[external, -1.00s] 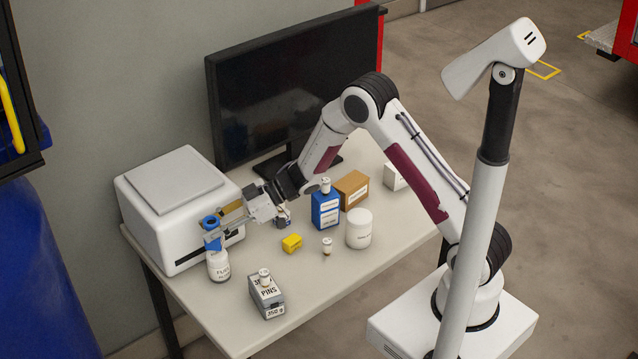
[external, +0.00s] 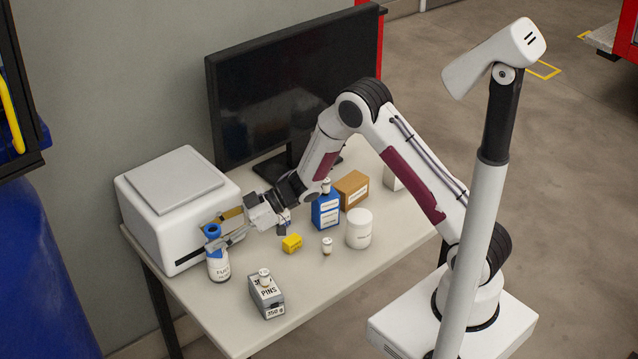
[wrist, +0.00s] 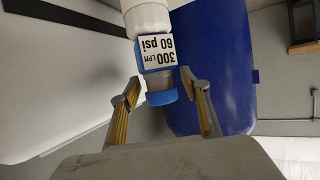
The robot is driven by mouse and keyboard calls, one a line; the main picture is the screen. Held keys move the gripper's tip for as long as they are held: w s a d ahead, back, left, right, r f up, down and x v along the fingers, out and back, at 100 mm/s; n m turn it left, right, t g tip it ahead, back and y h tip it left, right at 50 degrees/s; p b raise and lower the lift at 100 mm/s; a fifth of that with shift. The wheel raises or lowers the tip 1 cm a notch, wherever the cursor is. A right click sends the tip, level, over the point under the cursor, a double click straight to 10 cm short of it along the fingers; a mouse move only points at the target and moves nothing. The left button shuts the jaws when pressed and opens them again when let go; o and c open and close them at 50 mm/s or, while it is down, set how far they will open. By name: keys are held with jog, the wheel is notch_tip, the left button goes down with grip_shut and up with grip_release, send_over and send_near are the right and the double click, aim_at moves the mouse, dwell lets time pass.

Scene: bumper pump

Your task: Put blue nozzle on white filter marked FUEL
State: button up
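The blue nozzle (external: 212,231) stands upright on top of the white filter (external: 218,268) at the table's left front edge. The nozzle also shows in the wrist view (wrist: 161,85), with a "300 LPM 60 psi" label, against the white filter (wrist: 148,18). My gripper (external: 226,225) is open beside the nozzle, with its fingers on either side. In the wrist view my gripper's fingertips (wrist: 159,80) stand apart with gaps to the nozzle. The filter's lettering is too small to read surely.
A white box-shaped machine (external: 180,210) stands close behind the nozzle. The front right tabletop is clear.

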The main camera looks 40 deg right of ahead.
jog(key=shift+r, duration=0.2)
jog(key=v, duration=1.2)
jog(key=shift+f, duration=0.1)
dwell(0.8)
